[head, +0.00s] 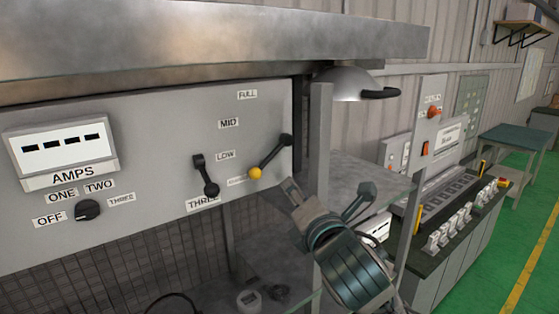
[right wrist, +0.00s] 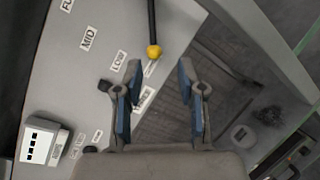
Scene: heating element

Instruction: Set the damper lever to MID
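The damper lever is a black arm with a yellow knob (head: 255,173), hinged at the right edge of the grey panel. It points down-left, with the knob beside the lowest, hard-to-read label, below LOW (head: 225,156) and MID (head: 229,123). My right gripper (head: 325,195) is open, to the right of and below the knob in the head view. In the right wrist view the open gripper (right wrist: 160,82) has the yellow knob (right wrist: 154,52) just beyond and between its fingertips, seemingly untouched. My left gripper is out of view.
A second black lever (head: 205,176) sits on the panel left of the knob. An AMPS meter (head: 60,146) and a rotary dial (head: 88,210) are further left. A grey upright post (head: 320,135) and shelf stand close to my right gripper.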

